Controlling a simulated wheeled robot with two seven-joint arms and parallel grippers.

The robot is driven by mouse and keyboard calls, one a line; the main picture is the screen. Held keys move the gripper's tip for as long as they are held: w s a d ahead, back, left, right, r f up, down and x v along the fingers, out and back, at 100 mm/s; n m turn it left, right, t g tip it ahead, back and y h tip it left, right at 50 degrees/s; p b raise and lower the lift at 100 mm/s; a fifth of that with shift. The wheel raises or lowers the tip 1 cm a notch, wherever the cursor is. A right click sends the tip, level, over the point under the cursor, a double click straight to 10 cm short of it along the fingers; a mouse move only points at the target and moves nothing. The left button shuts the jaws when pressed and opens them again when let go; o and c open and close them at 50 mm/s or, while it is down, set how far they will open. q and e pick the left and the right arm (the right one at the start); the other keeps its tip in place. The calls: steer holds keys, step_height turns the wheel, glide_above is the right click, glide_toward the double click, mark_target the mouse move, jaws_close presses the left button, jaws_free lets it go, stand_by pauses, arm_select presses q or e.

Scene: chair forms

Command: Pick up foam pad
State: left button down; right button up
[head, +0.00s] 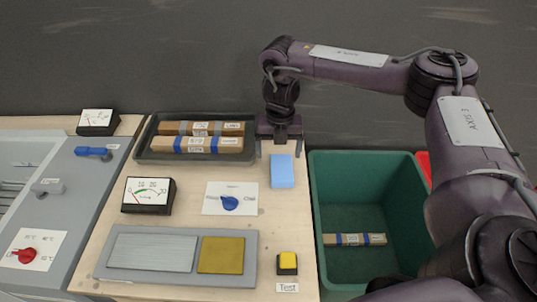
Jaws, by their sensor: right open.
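The foam pad (281,171) looks to be the light blue rectangular block on the wooden table, near the table's right edge. My right gripper (279,152) is open and points down at the far end of the blue block. Its two fingers stand to either side of that end, and I cannot tell whether they touch it. My left gripper is not in view.
A dark tray (143,156) with wrapped bundles (198,145) lies behind. A green bin (326,284) stands to the right, holding one bundle (354,240). A dial card (230,198), a gauge (148,195), a grey plate (104,270) and a yellow button (287,263) occupy the table.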

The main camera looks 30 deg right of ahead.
mark_target(282, 168)
steer(key=f, duration=0.1)
steer(key=f+p, duration=0.1)
steer(key=s+f, duration=0.1)
steer(key=shift+d, duration=0.3)
steer(key=f, duration=0.1)
steer(key=f+p, duration=0.1)
steer(key=shift+w+d+f, duration=0.15)
steer(key=shift+d+f, duration=0.1)
steer(key=shift+f, duration=0.15)
steer(key=shift+w+f, duration=0.1)
steer(key=shift+f, duration=0.65)
steer(key=c, duration=0.6)
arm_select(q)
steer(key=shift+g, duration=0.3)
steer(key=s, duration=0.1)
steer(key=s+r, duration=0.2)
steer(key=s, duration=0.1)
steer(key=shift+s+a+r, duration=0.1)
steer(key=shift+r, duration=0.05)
arm_select(e)
steer(key=c, duration=0.5)
